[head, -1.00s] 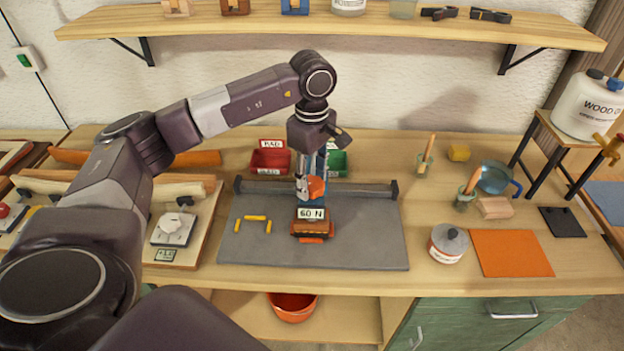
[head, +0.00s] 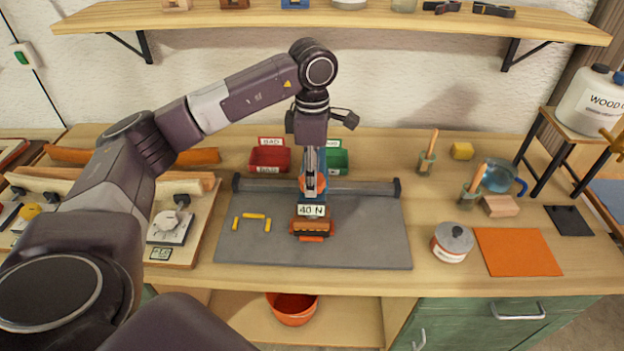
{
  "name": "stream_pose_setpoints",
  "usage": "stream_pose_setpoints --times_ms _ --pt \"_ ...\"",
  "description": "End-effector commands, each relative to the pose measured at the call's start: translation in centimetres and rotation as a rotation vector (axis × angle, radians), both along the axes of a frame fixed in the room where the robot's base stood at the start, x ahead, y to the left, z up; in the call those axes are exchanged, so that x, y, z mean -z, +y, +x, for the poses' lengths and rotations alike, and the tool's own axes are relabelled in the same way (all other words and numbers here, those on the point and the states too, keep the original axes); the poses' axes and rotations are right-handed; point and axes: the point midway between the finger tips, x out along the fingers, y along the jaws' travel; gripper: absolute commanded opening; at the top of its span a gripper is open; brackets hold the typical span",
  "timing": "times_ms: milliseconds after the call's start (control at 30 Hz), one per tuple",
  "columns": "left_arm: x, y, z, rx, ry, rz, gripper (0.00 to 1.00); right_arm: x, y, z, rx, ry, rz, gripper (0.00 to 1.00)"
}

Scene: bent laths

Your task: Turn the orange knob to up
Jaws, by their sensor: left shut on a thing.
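The orange knob (head: 301,184) sits at the back of the grey mat, behind a small device with a "40 N" sign (head: 311,211). My left gripper (head: 313,188) points straight down over it and is shut on it. The fingers cover much of the knob, so I cannot tell which way it points. The device has an orange-brown body (head: 313,228) and stands on the grey mat (head: 365,240). My right gripper is not in view.
A red bin (head: 270,159) and a green bin (head: 337,161) stand behind a grey bar (head: 360,187). Yellow pieces (head: 254,216) lie on the mat. The mat's right part is clear.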

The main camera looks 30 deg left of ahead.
Motion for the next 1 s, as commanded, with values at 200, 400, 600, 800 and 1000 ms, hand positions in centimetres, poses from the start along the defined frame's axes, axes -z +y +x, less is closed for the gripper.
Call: stream_pose_setpoints --times_ms 200,400,600,800,1000 --pt "0.1 0.0 0.1 -0.206 -0.003 -0.001 0.17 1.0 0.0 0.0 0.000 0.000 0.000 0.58" --pt "0.1 0.0 0.1 -0.396 -0.003 0.000 0.17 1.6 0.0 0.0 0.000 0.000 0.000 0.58" --pt "0.0 0.0 0.1 -0.587 -0.004 -0.001 0.17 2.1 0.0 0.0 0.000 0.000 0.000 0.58" --pt "0.0 0.0 0.1 -0.777 -0.004 0.000 0.17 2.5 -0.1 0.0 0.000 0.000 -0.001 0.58" --pt "-0.1 0.0 0.1 -0.967 -0.004 -0.001 0.17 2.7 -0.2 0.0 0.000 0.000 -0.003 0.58"
